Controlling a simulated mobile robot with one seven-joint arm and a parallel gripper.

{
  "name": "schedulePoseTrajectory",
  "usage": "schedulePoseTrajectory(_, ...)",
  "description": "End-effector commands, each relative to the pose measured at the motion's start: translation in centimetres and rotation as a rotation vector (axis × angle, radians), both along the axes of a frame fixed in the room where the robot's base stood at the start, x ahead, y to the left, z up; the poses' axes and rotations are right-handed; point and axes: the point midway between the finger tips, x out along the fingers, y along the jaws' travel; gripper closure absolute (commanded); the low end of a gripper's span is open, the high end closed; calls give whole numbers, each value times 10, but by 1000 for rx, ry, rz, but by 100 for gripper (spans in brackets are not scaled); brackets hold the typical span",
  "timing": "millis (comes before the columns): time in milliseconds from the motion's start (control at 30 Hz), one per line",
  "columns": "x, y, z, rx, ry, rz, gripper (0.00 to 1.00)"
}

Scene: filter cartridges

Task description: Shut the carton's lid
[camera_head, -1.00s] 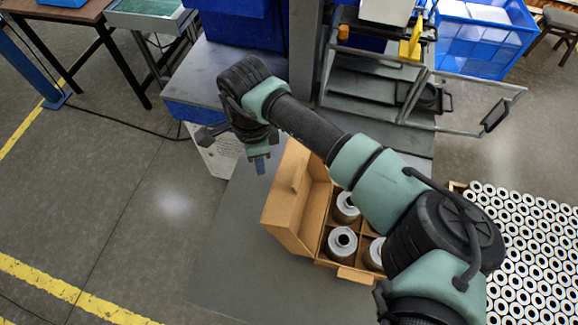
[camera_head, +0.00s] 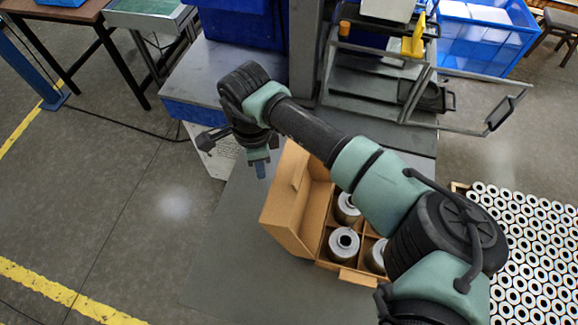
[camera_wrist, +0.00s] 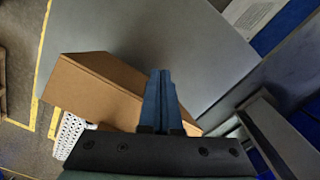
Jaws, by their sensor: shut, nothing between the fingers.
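The brown cardboard carton (camera_head: 345,273) stands on the grey table, partly hidden behind my arm. Its lid (camera_head: 291,205) is open and stands up tilted outward on the carton's left side. Grey cylindrical cartridges (camera_head: 343,243) sit in its divided compartments. My gripper (camera_head: 261,170) is shut and empty, pointing down, left of and beyond the lid, apart from it in the head view. In the wrist view my gripper's blue fingers (camera_wrist: 160,98) are together, and the brown lid (camera_wrist: 95,88) shows behind and to the left of them. I cannot see the carton's inside there.
A crate of many white-and-black cylinders (camera_head: 525,250) stands at the right. A metal-framed cart (camera_head: 390,75) and a blue bin (camera_head: 482,40) are at the back. The grey table top (camera_head: 230,260) is clear left of the carton.

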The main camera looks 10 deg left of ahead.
Motion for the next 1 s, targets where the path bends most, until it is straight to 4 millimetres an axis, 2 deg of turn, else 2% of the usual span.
schedulePoseTrajectory(400,0,0,-18,-1,0,0,100)
schedulePoseTrajectory(767,0,0,-17,-1,0,0,100)
schedulePoseTrajectory(1000,0,-9,-16,-1,0,-1,100)
